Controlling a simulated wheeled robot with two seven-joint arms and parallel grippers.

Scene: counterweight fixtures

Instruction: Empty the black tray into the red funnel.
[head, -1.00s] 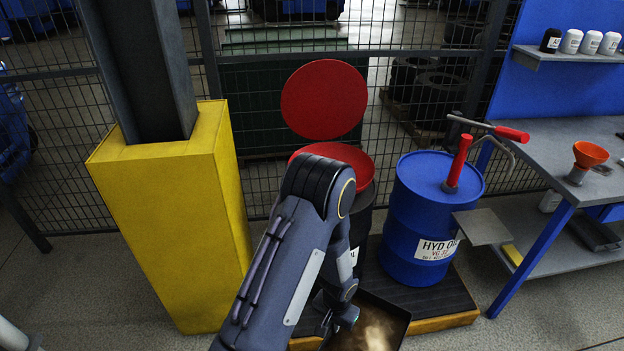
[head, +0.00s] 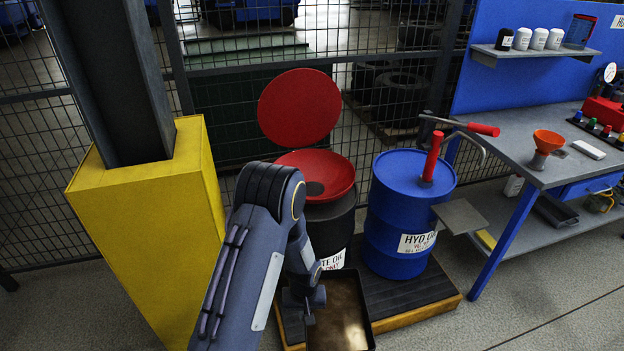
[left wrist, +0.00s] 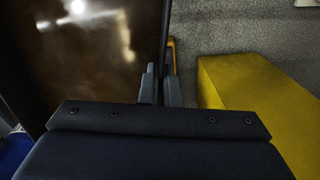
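The red funnel (head: 335,178) sits on top of a black drum (head: 334,222) with a waste oil label; its round red lid (head: 300,108) stands open behind it. The black tray (head: 366,312) is low in front of the drum, at the bottom of the head view, with brown, shiny liquid (head: 338,312) inside. My left gripper (left wrist: 162,88) is shut on the tray's thin wall, one finger on each side, in the left wrist view. In the head view my left arm hides part of the drum and the tray's left side. My right gripper is not in view.
A blue drum (head: 397,210) with a red-handled pump (head: 431,157) stands right of the black drum on a low platform (head: 425,308). A yellow post guard (head: 150,230) is at left. A workbench (head: 505,148) stands at right, mesh fence behind.

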